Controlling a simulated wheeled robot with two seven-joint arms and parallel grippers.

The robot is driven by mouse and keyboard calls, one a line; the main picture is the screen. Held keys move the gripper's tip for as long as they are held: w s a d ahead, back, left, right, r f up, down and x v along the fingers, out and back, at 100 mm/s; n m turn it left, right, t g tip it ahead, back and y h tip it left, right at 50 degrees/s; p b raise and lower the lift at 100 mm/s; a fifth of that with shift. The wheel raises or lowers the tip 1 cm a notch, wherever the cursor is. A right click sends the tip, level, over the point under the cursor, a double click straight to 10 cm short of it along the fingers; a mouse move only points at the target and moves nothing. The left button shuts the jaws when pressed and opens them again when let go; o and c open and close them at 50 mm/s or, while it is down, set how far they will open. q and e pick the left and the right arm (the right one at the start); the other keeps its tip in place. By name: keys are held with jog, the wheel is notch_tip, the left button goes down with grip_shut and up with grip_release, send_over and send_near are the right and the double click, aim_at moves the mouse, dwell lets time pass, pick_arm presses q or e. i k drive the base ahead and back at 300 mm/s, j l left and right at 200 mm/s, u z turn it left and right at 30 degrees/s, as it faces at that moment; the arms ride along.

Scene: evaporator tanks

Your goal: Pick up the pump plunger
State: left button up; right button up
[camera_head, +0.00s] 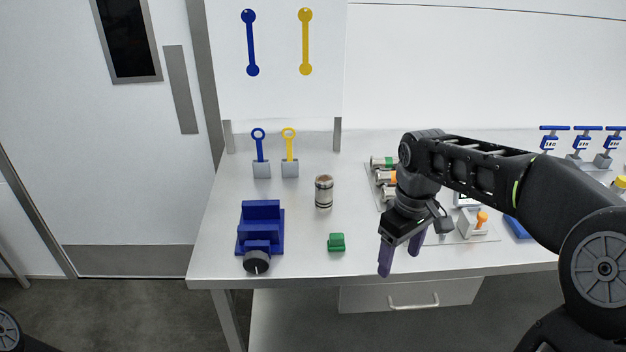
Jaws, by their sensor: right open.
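No part is clearly marked as the pump plunger, and I cannot tell for certain which one it is. A small green block (336,243) lies near the table's front edge. A metal cylinder with dark bands (324,192) stands upright behind it. A blue ring-topped handle (259,146) and a yellow ring-topped handle (289,146) stand upright in grey blocks further back. My right gripper (401,252) is open and empty, its purple fingers pointing down near the front edge, right of the green block and apart from it. My left gripper is out of view.
A blue vise-like device with a black knob (262,228) sits at the table's left front. A panel with valves (384,178) is partly hidden behind my right arm. Blue-handled valves (582,143) stand at the back right. The table's (300,268) middle front is mostly clear.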

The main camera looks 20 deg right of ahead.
aim_at(323, 183)
jog(key=i+j, duration=0.1)
jog(key=i, duration=1)
